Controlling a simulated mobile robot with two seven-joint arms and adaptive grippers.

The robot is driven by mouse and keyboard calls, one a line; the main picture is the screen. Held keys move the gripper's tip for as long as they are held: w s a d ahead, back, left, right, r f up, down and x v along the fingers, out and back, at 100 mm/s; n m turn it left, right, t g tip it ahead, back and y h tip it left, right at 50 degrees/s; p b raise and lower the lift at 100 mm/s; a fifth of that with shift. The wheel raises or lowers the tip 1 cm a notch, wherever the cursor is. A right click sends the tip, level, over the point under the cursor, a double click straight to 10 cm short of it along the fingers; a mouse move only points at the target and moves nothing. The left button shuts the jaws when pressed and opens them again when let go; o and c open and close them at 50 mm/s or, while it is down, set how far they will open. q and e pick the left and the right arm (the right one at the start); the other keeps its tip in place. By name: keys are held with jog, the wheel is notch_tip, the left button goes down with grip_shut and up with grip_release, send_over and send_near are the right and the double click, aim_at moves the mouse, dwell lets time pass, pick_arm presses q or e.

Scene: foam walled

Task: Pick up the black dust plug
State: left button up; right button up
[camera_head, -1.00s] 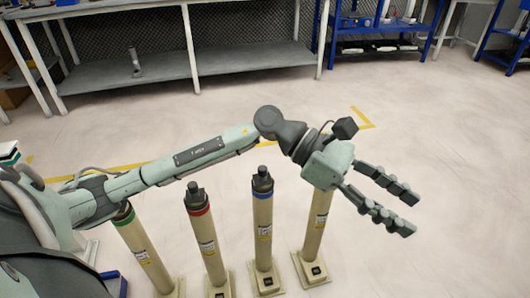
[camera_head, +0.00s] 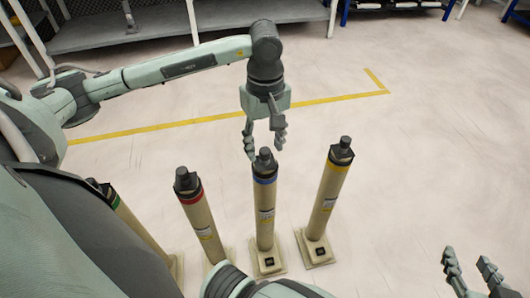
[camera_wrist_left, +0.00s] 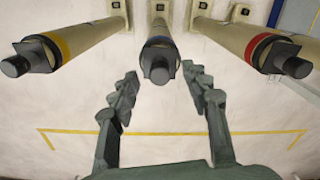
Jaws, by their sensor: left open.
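Black dust plugs cap several cream posts. One plug (camera_head: 265,155) tops the blue-banded post (camera_head: 265,215), and it also shows in the left wrist view (camera_wrist_left: 158,71). Others top the red-banded post (camera_head: 186,178) and the yellow-banded post (camera_head: 345,143). My left gripper (camera_head: 265,148) is open and points down at the blue-banded post's plug. In the left wrist view its fingers (camera_wrist_left: 160,80) appear on either side of that plug; I cannot tell whether they touch it. My right gripper (camera_head: 468,268) is open and empty at the lower right.
A green-banded post (camera_head: 118,205) is partly hidden behind my body at the left. The posts stand on square bases with narrow gaps between them. A yellow floor line (camera_head: 200,120) runs behind them. A grey bench (camera_head: 180,28) stands at the back; floor to the right is clear.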

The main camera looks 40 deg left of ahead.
pick_arm(q)
notch_tip(320, 180, down, 2)
jog(key=shift+f, duration=0.2)
jog(key=c, duration=0.9)
jog(key=shift+r, duration=0.1)
jog(key=shift+c, duration=0.2)
